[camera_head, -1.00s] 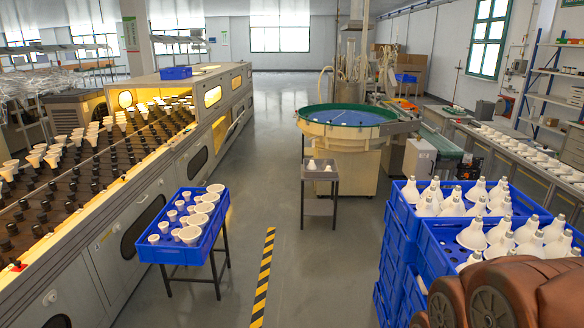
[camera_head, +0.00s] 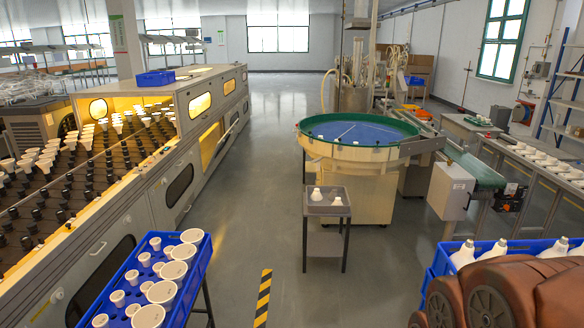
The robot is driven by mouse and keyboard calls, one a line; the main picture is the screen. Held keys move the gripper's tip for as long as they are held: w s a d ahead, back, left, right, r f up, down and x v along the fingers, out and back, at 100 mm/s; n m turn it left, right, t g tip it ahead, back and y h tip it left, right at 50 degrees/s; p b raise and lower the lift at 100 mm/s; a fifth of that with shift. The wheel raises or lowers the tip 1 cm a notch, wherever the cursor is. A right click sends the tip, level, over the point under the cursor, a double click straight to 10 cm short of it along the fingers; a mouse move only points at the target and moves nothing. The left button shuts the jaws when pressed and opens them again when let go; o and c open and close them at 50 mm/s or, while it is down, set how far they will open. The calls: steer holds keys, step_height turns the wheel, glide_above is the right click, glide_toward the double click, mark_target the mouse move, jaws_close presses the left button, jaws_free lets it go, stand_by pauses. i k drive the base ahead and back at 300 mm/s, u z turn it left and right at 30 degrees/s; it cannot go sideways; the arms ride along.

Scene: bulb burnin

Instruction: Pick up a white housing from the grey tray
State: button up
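The grey tray (camera_head: 342,211) lies on top of a small grey stand in the middle of the view. Two white pieces are in it. The larger white housing (camera_head: 316,194) stands upright near the tray's left-middle. A smaller white piece (camera_head: 337,201) is to its right, too small to make out clearly. Brown arm links of mine fill the bottom right corner. My gripper is not in view.
A round feeder with a blue bowl (camera_head: 350,130) stands just behind the tray stand. A blue crate of white cups (camera_head: 203,262) is at the lower left. Another blue crate (camera_head: 440,262) with white housings is at the lower right. Clear floor (camera_head: 245,190) lies between.

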mark_target(316, 196)
steer(key=i, duration=3.6)
steer(key=u, duration=0.65)
